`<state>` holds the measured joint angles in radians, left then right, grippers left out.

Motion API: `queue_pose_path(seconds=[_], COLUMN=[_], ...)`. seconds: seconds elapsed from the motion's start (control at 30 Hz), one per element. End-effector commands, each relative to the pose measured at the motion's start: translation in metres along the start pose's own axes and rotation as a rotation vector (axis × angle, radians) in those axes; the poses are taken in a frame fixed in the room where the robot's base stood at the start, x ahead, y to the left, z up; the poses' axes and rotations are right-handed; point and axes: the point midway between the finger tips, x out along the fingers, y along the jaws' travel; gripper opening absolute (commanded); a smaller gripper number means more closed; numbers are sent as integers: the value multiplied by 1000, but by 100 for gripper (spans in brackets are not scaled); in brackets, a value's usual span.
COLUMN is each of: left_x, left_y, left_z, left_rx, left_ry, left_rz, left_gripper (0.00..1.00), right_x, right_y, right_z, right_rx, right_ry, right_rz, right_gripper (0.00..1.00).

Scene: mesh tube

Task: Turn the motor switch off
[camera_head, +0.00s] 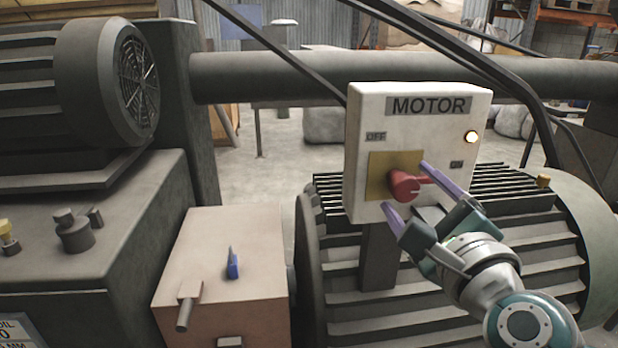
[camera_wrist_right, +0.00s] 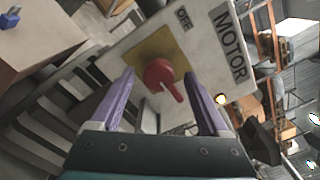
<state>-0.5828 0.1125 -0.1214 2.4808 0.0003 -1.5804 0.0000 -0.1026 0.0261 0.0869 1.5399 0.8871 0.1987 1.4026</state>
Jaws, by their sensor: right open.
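The motor switch is a red rotary knob (camera_head: 404,185) on a yellow plate (camera_head: 379,176), on the front of a white box (camera_head: 360,130) labelled MOTOR. Its handle points right, towards the ON label (camera_head: 457,165); the OFF label (camera_head: 376,136) is at the upper left. A lamp (camera_head: 471,137) on the box glows. My right gripper (camera_head: 405,187) is open, with its purple fingers around the knob in the head view. In the right wrist view the knob (camera_wrist_right: 160,75) sits between the two open fingers; I cannot tell whether they touch it. My left gripper is out of view.
A ribbed motor housing (camera_head: 450,270) lies below and behind the box. Black cables (camera_head: 500,75) and a thick pipe (camera_head: 270,78) run behind the switch box.

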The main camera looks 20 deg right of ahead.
Motion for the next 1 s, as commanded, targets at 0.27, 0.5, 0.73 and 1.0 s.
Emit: queue_pose_path(seconds=[0.27, 0.5, 0.73, 1.0], left_x=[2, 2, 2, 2], left_y=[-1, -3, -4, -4], left_z=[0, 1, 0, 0], left_rx=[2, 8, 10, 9], left_ry=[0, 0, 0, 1], left_rz=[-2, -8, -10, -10], left_gripper=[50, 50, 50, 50], right_x=[24, 24, 24, 24], right_y=[1, 1, 1, 1], right_z=[0, 0, 0, 0], right_rx=[0, -1, -1, -1], right_ry=[0, -1, -1, -1], right_rz=[2, 2, 2, 2], right_gripper=[79, 79, 54, 24])
